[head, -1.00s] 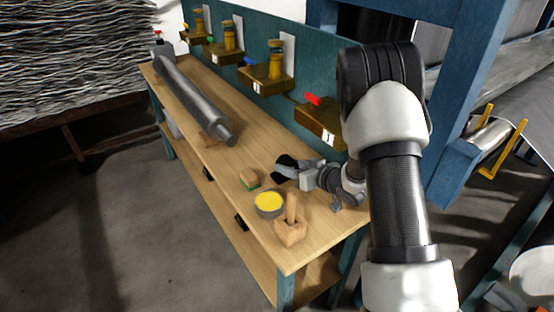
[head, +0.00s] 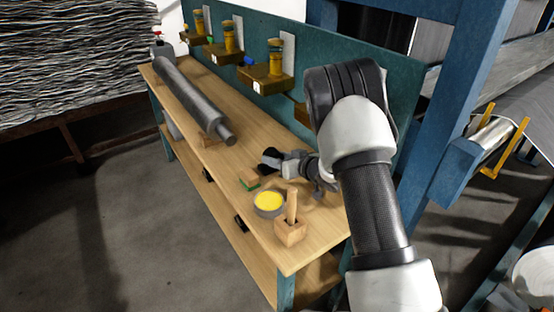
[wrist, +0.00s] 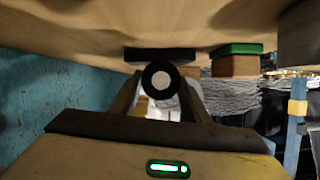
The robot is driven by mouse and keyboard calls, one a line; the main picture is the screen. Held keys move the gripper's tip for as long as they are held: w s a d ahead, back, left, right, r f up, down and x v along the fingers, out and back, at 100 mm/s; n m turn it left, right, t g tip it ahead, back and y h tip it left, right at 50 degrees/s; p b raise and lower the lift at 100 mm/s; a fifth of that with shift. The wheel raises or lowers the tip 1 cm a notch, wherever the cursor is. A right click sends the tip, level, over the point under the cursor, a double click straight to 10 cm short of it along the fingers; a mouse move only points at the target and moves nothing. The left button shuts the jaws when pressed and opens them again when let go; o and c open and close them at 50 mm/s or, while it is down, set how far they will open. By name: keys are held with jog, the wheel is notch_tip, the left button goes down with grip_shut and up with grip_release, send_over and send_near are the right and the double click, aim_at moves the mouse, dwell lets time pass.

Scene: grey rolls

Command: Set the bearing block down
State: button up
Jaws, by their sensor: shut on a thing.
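The bearing block (head: 270,157) is a dark piece at the tip of my gripper (head: 281,161) in the head view, low over the workbench (head: 262,222). In the wrist view the bearing block (wrist: 160,54) shows a flat black base and a black ring with a pale centre. The wrist view sees the bench top along its upper edge, with the block's base facing it. My gripper (wrist: 160,100) has a finger on each side of the ring and is shut on the block. I cannot tell whether the base touches the wood.
A green-and-wood block (head: 250,179) lies close by, left of and nearer than my gripper. A yellow-filled tin (head: 268,203) and a wooden holder with a handle (head: 290,230) stand nearer. A grey roll (head: 190,98) lies further back. Brown brackets (head: 267,80) line the teal panel (head: 330,70).

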jog(key=shift+f, duration=0.1)
jog(key=o, duration=1.5)
jog(key=shift+s+r, duration=0.1)
jog(key=shift+r, duration=0.15)
jog(key=p+v, duration=0.1)
jog(key=v, duration=1)
jog(key=shift+s+d+r, duration=0.15)
jog(key=shift+s+d, duration=0.1)
jog(key=shift+s, duration=0.05)
